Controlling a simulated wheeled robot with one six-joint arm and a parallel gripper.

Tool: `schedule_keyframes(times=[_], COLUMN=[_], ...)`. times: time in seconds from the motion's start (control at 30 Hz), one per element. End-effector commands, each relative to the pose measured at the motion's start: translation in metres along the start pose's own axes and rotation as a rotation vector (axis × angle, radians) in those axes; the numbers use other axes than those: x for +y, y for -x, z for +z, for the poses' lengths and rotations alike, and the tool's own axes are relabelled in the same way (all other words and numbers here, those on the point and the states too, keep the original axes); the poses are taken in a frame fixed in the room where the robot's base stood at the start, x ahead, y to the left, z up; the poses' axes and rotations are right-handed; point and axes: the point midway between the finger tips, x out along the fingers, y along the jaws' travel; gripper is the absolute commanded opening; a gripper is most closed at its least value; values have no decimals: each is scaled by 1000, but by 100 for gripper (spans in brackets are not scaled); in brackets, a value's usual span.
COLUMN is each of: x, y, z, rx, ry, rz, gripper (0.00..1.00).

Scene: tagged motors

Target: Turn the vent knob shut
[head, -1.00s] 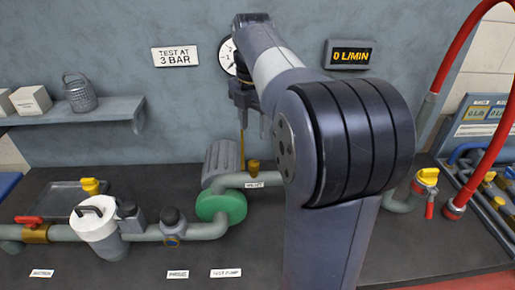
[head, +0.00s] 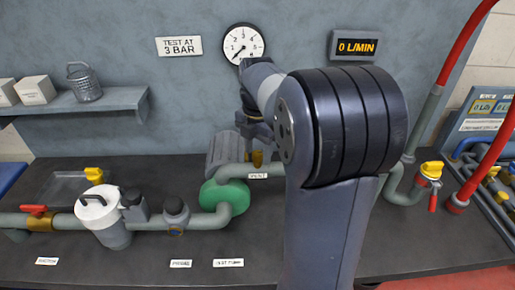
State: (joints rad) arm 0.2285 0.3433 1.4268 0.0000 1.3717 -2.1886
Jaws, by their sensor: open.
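The vent knob (head: 257,159) is a small brass-yellow piece on top of the grey pipe, just above the white VENT label (head: 258,176). Only its lower part shows, as my gripper covers the rest. My gripper (head: 257,148) points down and is open, with its fingers low at the knob. I cannot tell whether they touch it, nor which way the knob is turned.
A green pump (head: 224,195) and a grey ribbed motor (head: 221,152) stand left of the knob. The pressure gauge (head: 243,44) is on the wall, and the flow display (head: 357,46) reads 0 L/MIN. A white-lidded strainer (head: 100,210) stands at left.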

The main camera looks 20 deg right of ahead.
Motion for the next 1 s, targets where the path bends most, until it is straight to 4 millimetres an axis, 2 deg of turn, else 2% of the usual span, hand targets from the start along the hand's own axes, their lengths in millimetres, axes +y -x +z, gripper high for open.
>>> schedule_keyframes(times=[0.07,0.6,1.0], x=[0,0,0], y=[0,1,2], z=[0,0,0], rx=[0,0,1], ry=[0,0,-88], rz=[0,0,-2], gripper=[47,4,4])
